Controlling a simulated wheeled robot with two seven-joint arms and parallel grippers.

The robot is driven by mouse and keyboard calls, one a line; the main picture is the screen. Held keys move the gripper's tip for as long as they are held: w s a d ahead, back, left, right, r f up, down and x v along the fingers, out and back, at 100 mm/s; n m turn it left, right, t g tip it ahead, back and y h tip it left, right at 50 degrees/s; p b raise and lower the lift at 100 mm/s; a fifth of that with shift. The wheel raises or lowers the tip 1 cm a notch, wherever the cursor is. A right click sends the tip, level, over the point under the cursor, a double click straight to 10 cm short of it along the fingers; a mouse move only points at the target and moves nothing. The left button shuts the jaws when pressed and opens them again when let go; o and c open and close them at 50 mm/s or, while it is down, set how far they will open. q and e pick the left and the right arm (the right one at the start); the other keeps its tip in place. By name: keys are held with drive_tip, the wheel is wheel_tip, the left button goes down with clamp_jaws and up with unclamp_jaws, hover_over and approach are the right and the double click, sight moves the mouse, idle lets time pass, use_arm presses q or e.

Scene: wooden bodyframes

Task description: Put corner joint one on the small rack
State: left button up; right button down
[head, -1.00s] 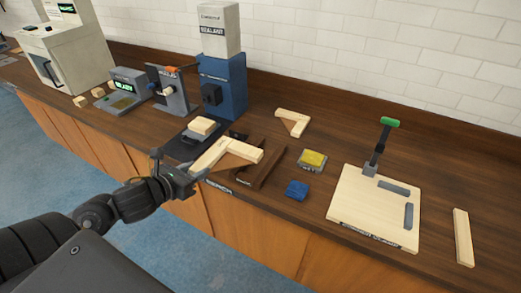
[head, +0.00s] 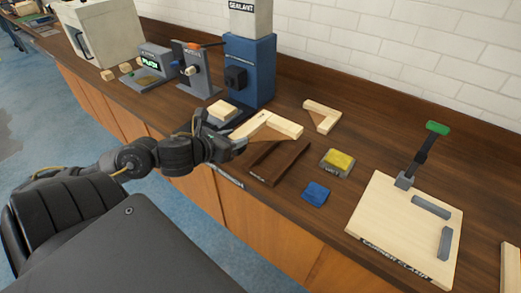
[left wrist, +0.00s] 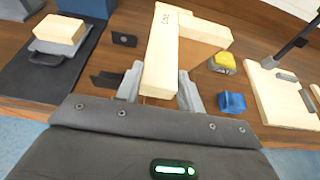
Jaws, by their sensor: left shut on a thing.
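An L-shaped pale wooden corner joint (head: 283,127) is held by my left gripper (head: 232,143), which is shut on one of its arms. In the left wrist view the joint (left wrist: 163,52) sits between the two fingers (left wrist: 160,92), with small dark lettering near its far end that I cannot read surely. The joint overlaps the back of the dark brown small rack (head: 283,166) in the head view; whether it touches the rack, I cannot tell. A second L-shaped joint (head: 321,117) lies on the bench behind. My right gripper is not in view.
A yellow sponge on a grey base (head: 338,161) and a blue cloth (head: 316,192) lie right of the rack. The corner clamp board (head: 390,225) is further right. A blue sealant machine (head: 250,72) and a dark pad with a wooden block (head: 222,110) stand left.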

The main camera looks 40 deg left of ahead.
use_arm(q)
drive_tip(key=shift+w+f+b, duration=0.3)
drive_tip(key=shift+w+b, duration=0.35)
drive_tip(key=shift+b, duration=0.05)
drive_tip(key=p+x, duration=0.1)
drive_tip(key=x, duration=0.2)
drive_tip(key=shift+w+r, duration=0.1)
drive_tip(key=shift+r, duration=0.05)
hover_over(258, 153)
drive_tip(key=s, duration=0.1)
wheel_tip(258, 153, down, 5)
drive_tip(key=shift+s+f, duration=0.1)
drive_tip(key=shift+s, duration=0.05)
drive_tip(key=shift+w+a+f, duration=0.1)
drive_tip(key=shift+w+f, duration=0.3)
drive_tip(key=shift+f, duration=0.05)
drive_tip(key=shift+w+f+p, duration=0.15)
drive_tip(key=shift+f+p, duration=0.2)
drive_tip(key=shift+f, duration=0.55)
drive_tip(key=shift+w+f+p, duration=0.1)
drive_tip(key=shift+f+p, duration=0.2)
drive_tip(key=shift+f, duration=0.6)
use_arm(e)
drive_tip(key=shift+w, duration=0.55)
use_arm(q)
drive_tip(key=shift+f, duration=0.1)
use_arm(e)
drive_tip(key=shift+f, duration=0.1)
